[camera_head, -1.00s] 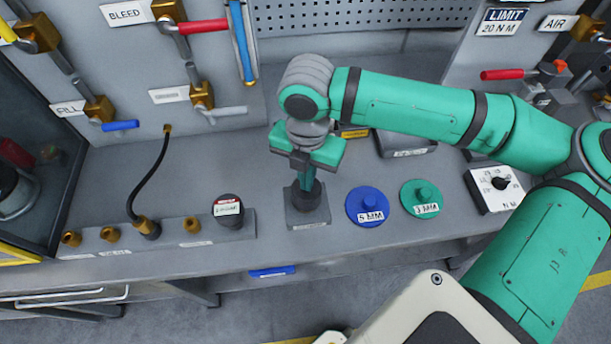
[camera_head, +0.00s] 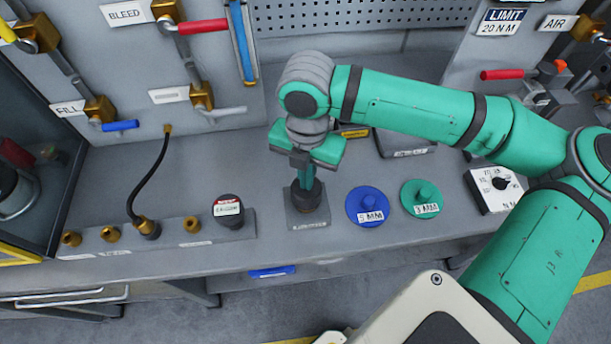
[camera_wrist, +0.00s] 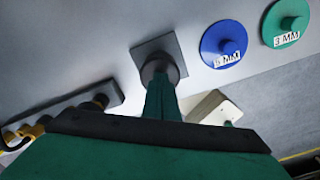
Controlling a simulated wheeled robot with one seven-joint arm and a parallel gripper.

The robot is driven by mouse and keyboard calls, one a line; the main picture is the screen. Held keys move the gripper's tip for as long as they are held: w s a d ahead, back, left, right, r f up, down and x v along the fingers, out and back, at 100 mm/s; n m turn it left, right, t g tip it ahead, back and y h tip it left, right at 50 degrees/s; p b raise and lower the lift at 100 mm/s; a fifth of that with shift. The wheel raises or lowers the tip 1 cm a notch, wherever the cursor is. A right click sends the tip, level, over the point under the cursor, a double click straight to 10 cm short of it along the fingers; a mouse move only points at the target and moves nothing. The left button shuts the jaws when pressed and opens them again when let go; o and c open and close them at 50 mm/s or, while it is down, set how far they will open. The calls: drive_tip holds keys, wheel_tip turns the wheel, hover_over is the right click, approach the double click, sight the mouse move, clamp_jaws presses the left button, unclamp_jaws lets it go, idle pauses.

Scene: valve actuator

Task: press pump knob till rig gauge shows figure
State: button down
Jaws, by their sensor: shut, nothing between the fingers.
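The pump knob (camera_head: 306,204) is a dark round knob on a small grey square base on the bench. It also shows in the wrist view (camera_wrist: 158,67), partly covered by my fingers. My gripper (camera_head: 305,182) is shut and empty, pointing down with its fingertips at the top of the knob. Whether they touch it or sit just above is hard to tell. A dark round gauge (camera_head: 228,210) with a red and white face stands on the manifold block to the left. Its figures are too small to read, and I cannot tell if it is the rig gauge.
A blue 5 MM disc (camera_head: 365,206) and a green 3 MM disc (camera_head: 421,198) lie right of the knob. A black hose (camera_head: 148,180) runs to the brass-fitted manifold block (camera_head: 110,246). A dial box (camera_head: 495,188) stands farther right. Valve handles project from the back panel.

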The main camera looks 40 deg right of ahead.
drive_tip(key=shift+r, duration=2.05)
drive_tip(key=shift+f, duration=3.1)
drive_tip(key=shift+r, duration=3.1)
drive_tip(key=shift+f, duration=0.2)
